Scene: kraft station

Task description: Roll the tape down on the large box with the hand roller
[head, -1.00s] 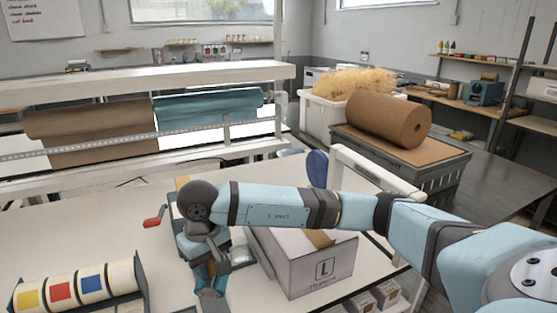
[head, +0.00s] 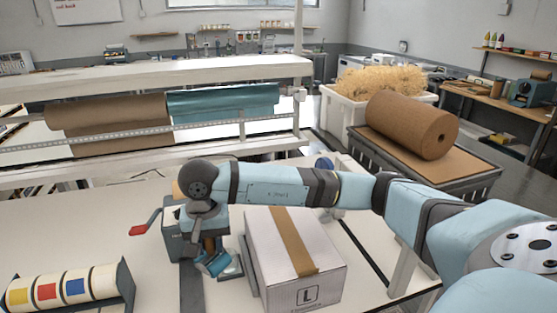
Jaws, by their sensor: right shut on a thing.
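The large box (head: 275,243) is a closed pale carton standing on the white bench. A brown tape strip (head: 293,240) runs along its top seam and over the near edge, above a printed L. My right arm crosses behind the box's top. My right gripper (head: 213,264) points down just left of the box, apart from the tape. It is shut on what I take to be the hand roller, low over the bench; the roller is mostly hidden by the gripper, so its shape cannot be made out. My left gripper is out of view.
A dark device with a red crank handle (head: 145,223) stands just left of my right gripper. A rack of tape rolls (head: 62,290) sits at the front left. A brown paper roll (head: 412,124) lies on a cart beyond. The bench between rack and device is clear.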

